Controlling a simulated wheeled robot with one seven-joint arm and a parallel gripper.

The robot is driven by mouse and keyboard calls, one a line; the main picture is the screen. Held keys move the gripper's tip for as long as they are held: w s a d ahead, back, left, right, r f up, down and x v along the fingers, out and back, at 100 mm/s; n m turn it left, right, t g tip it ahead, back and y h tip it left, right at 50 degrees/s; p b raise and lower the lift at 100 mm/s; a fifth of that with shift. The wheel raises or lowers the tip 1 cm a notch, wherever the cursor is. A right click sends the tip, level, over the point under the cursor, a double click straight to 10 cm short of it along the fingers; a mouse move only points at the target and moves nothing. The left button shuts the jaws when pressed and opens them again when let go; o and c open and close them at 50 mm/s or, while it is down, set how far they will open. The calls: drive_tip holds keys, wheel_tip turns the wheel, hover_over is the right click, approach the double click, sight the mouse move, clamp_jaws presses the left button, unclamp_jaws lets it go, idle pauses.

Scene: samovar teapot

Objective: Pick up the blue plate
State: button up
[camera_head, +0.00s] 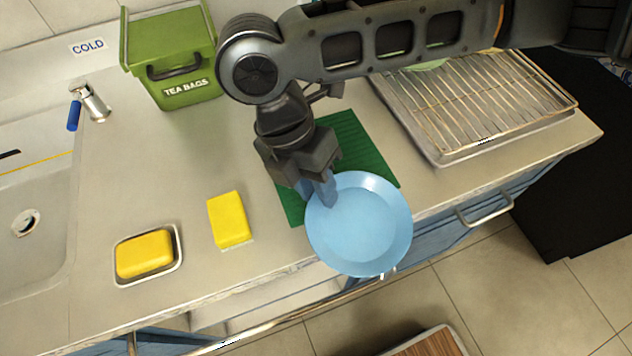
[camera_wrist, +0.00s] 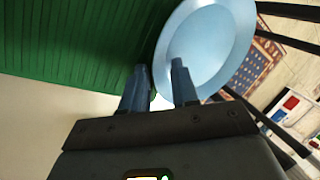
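The round light-blue plate (camera_head: 362,228) shows over the front of the green mat and the counter edge, and part of it reaches past that edge. I cannot tell whether it rests there or is raised. My gripper (camera_head: 316,190) is at the plate's upper-left rim, pointing down. In the wrist view, the plate (camera_wrist: 208,45) fills the upper middle. My gripper's two fingers (camera_wrist: 160,80) stand apart, one over the plate's inner face and the other just outside its rim. A gap shows between them, and no firm contact with the rim is visible.
A green ridged mat (camera_head: 345,140) lies under the gripper. A yellow sponge (camera_head: 229,219) and a dish holding another sponge (camera_head: 145,253) are left. A green tea-bag box (camera_head: 178,60) stands behind. A wire rack tray (camera_head: 475,105) is at right. The sink (camera_head: 30,200) is far left.

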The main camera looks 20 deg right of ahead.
drive_tip(key=shift+w, duration=0.15)
drive_tip(key=v, duration=0.7)
drive_tip(key=shift+r, duration=0.4)
drive_tip(key=shift+a, duration=0.1)
drive_tip(key=shift+c, duration=0.8)
